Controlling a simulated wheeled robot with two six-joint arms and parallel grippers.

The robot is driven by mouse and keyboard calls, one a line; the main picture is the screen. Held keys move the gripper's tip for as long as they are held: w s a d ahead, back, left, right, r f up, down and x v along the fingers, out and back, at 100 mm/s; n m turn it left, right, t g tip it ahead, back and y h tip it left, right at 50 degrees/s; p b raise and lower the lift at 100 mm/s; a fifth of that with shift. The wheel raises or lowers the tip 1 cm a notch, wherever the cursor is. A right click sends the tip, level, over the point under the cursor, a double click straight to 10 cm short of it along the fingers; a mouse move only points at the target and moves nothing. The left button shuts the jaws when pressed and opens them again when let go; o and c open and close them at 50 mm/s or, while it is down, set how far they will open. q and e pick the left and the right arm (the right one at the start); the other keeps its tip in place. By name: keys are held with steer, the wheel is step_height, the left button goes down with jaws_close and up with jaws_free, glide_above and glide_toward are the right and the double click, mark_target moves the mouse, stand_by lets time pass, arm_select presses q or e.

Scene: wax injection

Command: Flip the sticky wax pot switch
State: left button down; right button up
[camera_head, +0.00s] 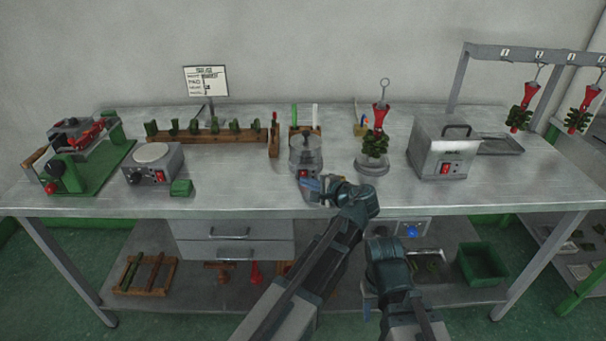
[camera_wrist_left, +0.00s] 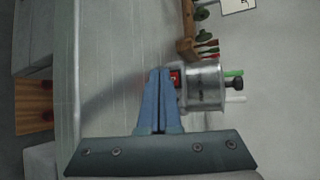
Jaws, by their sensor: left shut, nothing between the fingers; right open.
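The sticky wax pot (camera_head: 306,153) is a small round metal pot with a lid and knob, standing near the middle of the table. Its red switch (camera_head: 304,174) is low on its front. In the left wrist view the pot (camera_wrist_left: 206,86) lies sideways in the picture and the red switch (camera_wrist_left: 175,77) is partly hidden behind the fingers. My left gripper (camera_head: 311,184) is shut and empty, its blue fingertips (camera_wrist_left: 158,72) right at the switch; I cannot tell whether they touch it. My right gripper (camera_head: 369,305) is low in front of the table, its fingers barely visible.
A wax tree (camera_head: 375,143) on a round base stands right of the pot, with a metal box with a red switch (camera_head: 445,150) beyond. A hotplate (camera_head: 153,163) and a green-based press (camera_head: 85,160) stand left. A wooden rack (camera_head: 205,135) is behind.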

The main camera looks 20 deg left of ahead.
mark_target(307, 203)
arm_select(q)
steer(key=shift+s+d+f+b, duration=0.1)
steer(key=shift+s+d, duration=0.1)
steer(key=shift+s, duration=0.6)
steer(key=shift+s+d+f+b, duration=0.1)
steer(key=shift+s+d, duration=0.15)
steer(key=shift+s, duration=0.55)
steer(key=shift+s+d+f+b, duration=0.1)
steer(key=shift+s+d, duration=0.1)
steer(key=shift+s, duration=0.6)
